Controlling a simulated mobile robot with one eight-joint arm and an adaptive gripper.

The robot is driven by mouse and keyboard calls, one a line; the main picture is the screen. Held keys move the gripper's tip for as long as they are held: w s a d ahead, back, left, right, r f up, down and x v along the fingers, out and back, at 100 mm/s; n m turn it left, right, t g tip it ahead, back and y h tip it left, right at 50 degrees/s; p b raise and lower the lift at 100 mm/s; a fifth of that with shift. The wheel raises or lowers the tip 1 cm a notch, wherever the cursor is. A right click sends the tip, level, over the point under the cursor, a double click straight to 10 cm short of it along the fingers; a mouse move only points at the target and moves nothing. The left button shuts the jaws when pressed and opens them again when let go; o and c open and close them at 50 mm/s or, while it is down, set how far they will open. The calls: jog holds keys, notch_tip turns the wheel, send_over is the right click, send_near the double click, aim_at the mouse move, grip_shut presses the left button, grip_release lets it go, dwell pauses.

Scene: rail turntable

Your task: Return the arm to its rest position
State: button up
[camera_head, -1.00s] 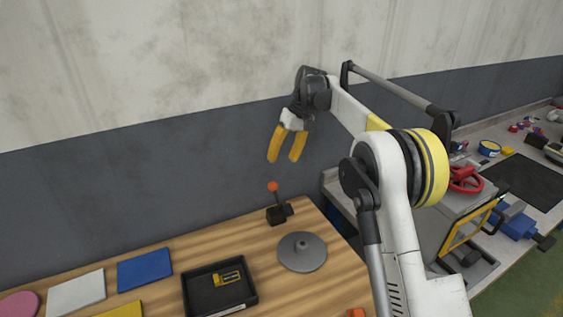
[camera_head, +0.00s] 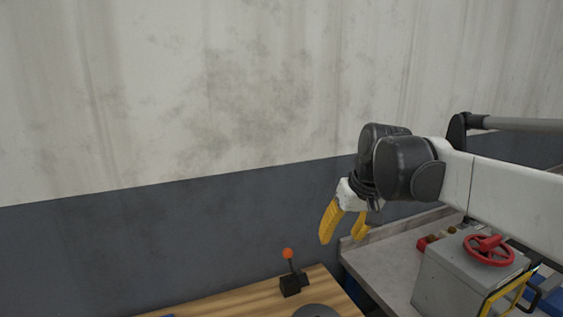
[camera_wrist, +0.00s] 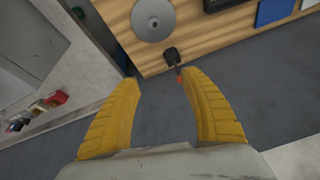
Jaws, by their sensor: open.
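My gripper (camera_head: 343,222) has yellow fingers and hangs from my arm at the right of the head view. The fingers are apart with nothing between them. It is in the air, to the right of and higher than a small black lever with an orange knob (camera_head: 289,266). In the wrist view, my gripper (camera_wrist: 165,82) shows its two spread fingers, with the lever's black base (camera_wrist: 171,56) just beyond the right finger. My arm's folded links fill the right side of the head view.
A wooden table (camera_head: 232,303) holds the lever and a grey round disc (camera_head: 316,311). A grey counter (camera_head: 383,255) at the right carries a grey box (camera_head: 450,283) with a red handwheel (camera_head: 489,250). The wall stands behind. A black tray (camera_wrist: 222,3) and blue plate (camera_wrist: 273,11) show in the wrist view.

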jog(key=s+d+f+t, duration=0.1)
jog(key=s+f, duration=0.2)
jog(key=s, duration=0.4)
jog(key=s+d+f+m+t+h+b, duration=0.1)
jog(key=s+d+f, duration=0.1)
jog(key=s+f, duration=0.2)
jog(key=s+d+f+m+t, duration=0.1)
jog(key=s+f, duration=0.3)
jog(key=s, duration=0.6)
jog(key=shift+s+d+h, duration=0.15)
jog(key=shift+d+h, duration=0.25)
jog(key=shift+d, duration=0.3)
